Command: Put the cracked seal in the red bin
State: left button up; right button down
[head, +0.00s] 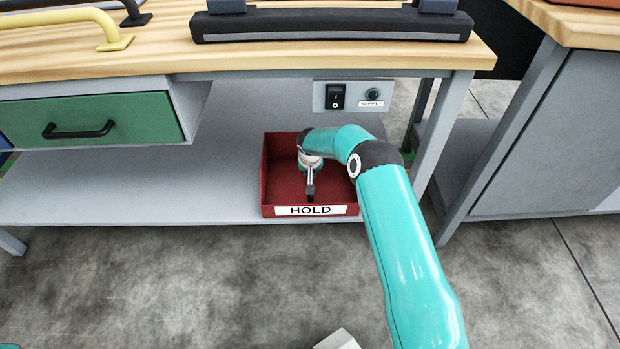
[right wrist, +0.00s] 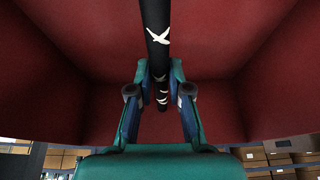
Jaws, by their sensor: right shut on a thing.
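The red bin (head: 280,160), labelled HOLD on its front, stands on the grey lower shelf; its red walls fill the right wrist view (right wrist: 80,40). My right gripper (head: 310,190) points down inside the bin's outline. In the right wrist view it is shut on the cracked seal (right wrist: 155,35), a thin black strip with white crack marks, with bin walls around it. In the head view the seal is too small to make out clearly. Whether it touches the bin's floor I cannot tell. My left gripper is not in view.
The wooden bench top (head: 150,65) overhangs the shelf (head: 130,185). A green drawer (head: 90,115) hangs left of the bin, and a switch panel (head: 350,97) above it. A long black bar (head: 330,28) lies on the bench top. A grey cabinet (head: 550,140) stands to the right.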

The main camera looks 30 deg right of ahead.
notch_tip(320, 180, down, 4)
jog(key=shift+f+b, duration=0.2)
jog(key=shift+b, duration=0.55)
jog(key=c, duration=1.1)
grip_release()
jog(key=p+v, duration=0.2)
jog(key=v, duration=0.4)
jog(key=shift+r+p, duration=0.25)
jog(key=shift+p, duration=0.1)
jog(key=shift+s+a+r, duration=0.15)
jog(key=shift+s+r, duration=0.15)
jog(key=shift+r, duration=0.25)
